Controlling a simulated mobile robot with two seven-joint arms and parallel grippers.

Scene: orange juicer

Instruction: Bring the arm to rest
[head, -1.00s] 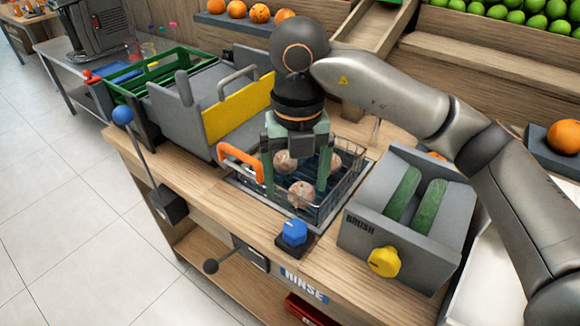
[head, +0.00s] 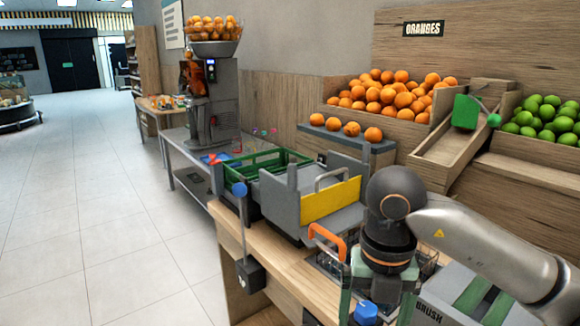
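My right arm (head: 480,245) comes in from the right in the head view, with its dark grey wrist over the wire basket. The wire basket (head: 428,266), with an orange handle (head: 327,242), sits in the counter behind and below the wrist, mostly hidden. My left gripper is not in view.
A blue knob (head: 366,313) is close to the fingers. The grey brush unit (head: 440,300) is at right, partly under my arm. A grey bin with a yellow panel (head: 330,200) and a green crate (head: 265,165) stand to the left. The floor at left is clear.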

